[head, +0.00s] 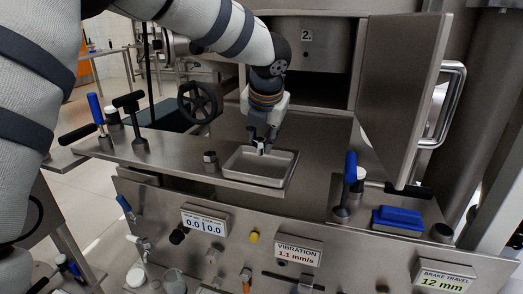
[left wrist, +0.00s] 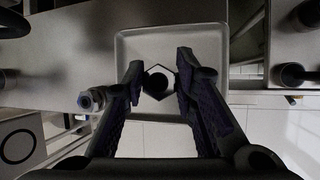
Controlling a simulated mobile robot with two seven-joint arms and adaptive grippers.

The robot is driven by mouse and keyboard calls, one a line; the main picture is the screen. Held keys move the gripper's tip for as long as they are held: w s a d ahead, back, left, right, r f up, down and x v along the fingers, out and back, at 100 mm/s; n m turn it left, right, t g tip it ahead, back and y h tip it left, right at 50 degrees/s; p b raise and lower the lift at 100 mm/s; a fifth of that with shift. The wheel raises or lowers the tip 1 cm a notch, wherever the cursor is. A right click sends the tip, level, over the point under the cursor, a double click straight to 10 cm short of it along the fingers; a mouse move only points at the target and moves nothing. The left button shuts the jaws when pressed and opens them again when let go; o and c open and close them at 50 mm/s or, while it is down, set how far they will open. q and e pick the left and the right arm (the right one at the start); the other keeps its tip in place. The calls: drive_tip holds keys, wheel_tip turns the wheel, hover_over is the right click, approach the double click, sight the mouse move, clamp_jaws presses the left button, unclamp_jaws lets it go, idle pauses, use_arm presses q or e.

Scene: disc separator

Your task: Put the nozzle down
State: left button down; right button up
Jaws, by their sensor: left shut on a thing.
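My left gripper (head: 263,138) reaches down over a shallow metal tray (head: 258,181) on the shelf. It is shut on the nozzle (left wrist: 157,82), a small hexagonal piece with a dark round hole. In the left wrist view the nozzle sits between the fingertips, with the pale tray (left wrist: 212,45) behind it. In the head view the fingers mostly hide the nozzle, and I cannot tell whether it touches the tray floor. My right gripper is not in view.
A hex fitting (head: 210,160) stands on the shelf left of the tray. An open cabinet door (head: 402,95) is at the right. A blue-handled tool (head: 347,187) and a blue brush (head: 398,217) are on the right ledge. Handles (head: 128,112) stand at the left.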

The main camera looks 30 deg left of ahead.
sight(262, 147)
use_arm(q)
drive_tip(key=shift+w+a+f, duration=0.1)
drive_tip(key=shift+f, duration=0.85)
drive_tip(key=shift+w+a+f, duration=0.1)
drive_tip(key=shift+f, duration=0.8)
drive_tip(key=shift+f, duration=0.1)
drive_tip(key=c, duration=1.3)
unclamp_jaws()
